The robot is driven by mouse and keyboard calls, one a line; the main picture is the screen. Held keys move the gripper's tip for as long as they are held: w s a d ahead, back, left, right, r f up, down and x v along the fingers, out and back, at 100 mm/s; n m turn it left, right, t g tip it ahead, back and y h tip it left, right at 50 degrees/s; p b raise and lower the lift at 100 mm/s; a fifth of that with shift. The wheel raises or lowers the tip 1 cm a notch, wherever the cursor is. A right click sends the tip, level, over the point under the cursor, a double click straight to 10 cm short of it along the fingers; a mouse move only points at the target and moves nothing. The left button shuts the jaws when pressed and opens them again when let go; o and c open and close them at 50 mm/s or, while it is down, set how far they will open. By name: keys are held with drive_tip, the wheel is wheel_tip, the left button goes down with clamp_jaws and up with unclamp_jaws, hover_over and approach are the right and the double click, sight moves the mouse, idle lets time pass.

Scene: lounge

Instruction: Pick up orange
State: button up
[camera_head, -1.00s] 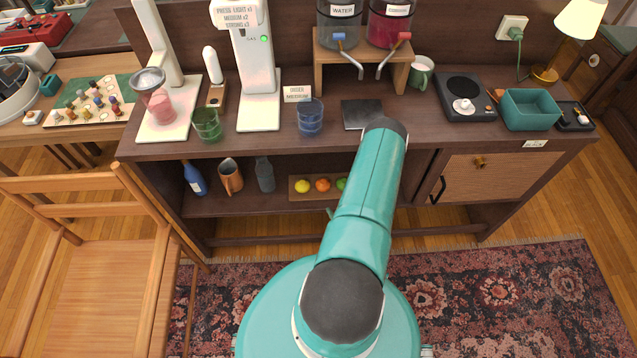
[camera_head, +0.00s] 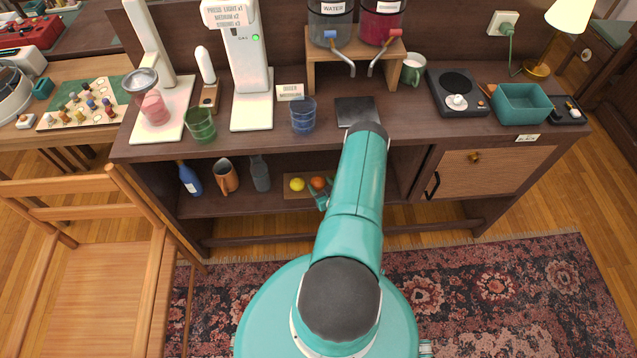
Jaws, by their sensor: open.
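The orange (camera_head: 318,182) sits on a small wooden board (camera_head: 293,194) on the lower shelf of the dark sideboard. A yellow lemon (camera_head: 297,184) lies just to its left. My gripper (camera_head: 321,194) shows as small teal parts at the front of the orange, partly hidden by my teal arm. It is open. I cannot tell whether its fingers are around the orange or only in front of it. The green fruit on the board is hidden behind my arm.
The sideboard top (camera_head: 420,122) overhangs the shelf. A wooden chair (camera_head: 105,265) stands at left. The rug (camera_head: 500,290) is clear.

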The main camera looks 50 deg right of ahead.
drive_tip(key=shift+f, duration=0.1)
drive_tip(key=c, duration=0.6)
